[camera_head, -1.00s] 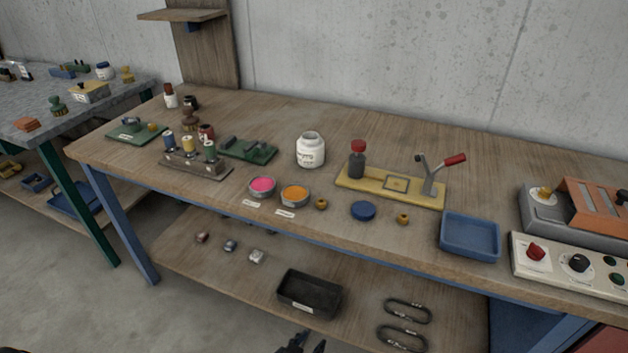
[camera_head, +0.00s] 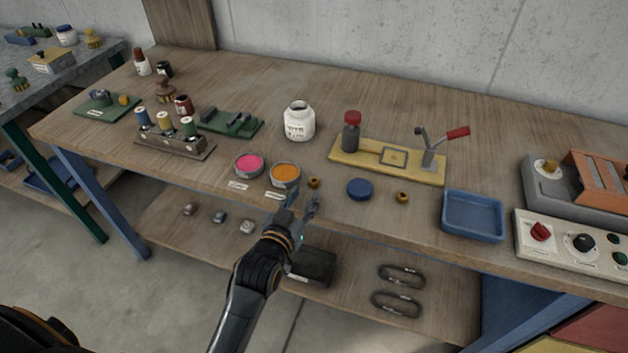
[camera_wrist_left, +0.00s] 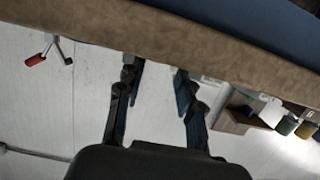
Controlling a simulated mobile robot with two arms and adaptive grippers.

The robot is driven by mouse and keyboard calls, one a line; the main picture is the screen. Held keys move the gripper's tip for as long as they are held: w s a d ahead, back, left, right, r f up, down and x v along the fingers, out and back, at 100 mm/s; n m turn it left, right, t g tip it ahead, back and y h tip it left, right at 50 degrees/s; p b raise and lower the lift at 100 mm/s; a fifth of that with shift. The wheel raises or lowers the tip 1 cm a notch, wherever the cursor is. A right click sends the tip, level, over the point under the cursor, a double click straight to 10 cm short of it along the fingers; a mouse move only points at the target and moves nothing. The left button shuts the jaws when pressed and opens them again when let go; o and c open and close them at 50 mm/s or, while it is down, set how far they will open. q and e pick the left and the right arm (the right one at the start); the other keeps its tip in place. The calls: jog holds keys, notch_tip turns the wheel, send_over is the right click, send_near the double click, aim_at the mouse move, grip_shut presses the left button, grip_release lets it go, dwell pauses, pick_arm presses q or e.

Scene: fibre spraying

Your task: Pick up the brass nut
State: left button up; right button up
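Two small brass nuts lie near the front edge of the wooden workbench. One brass nut (camera_head: 313,183) is just right of the orange pot, and the other brass nut (camera_head: 402,197) is right of the blue lid. My left gripper (camera_head: 303,202) is at the bench's front edge, close in the picture to the first nut. Its fingers are apart with nothing between them, as the left wrist view (camera_wrist_left: 154,72) also shows. No nut can be made out in the wrist view. My right gripper is not in view.
The pink pot (camera_head: 248,165) and orange pot (camera_head: 285,175) stand left of the first nut, and the blue lid (camera_head: 359,189) to its right. Behind are a white jar (camera_head: 299,124) and a yellow lever fixture (camera_head: 345,155). A blue tray (camera_head: 472,217) is farther right.

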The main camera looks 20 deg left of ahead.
aim_at(312, 184)
pick_arm(q)
jog(key=shift+w, duration=0.5)
jog(key=w, duration=0.3)
jog(key=w+p, duration=0.1)
jog(key=shift+w+d+f, duration=0.25)
jog(key=shift+w+f, duration=0.1)
jog(key=shift+s, duration=0.1)
grip_shut()
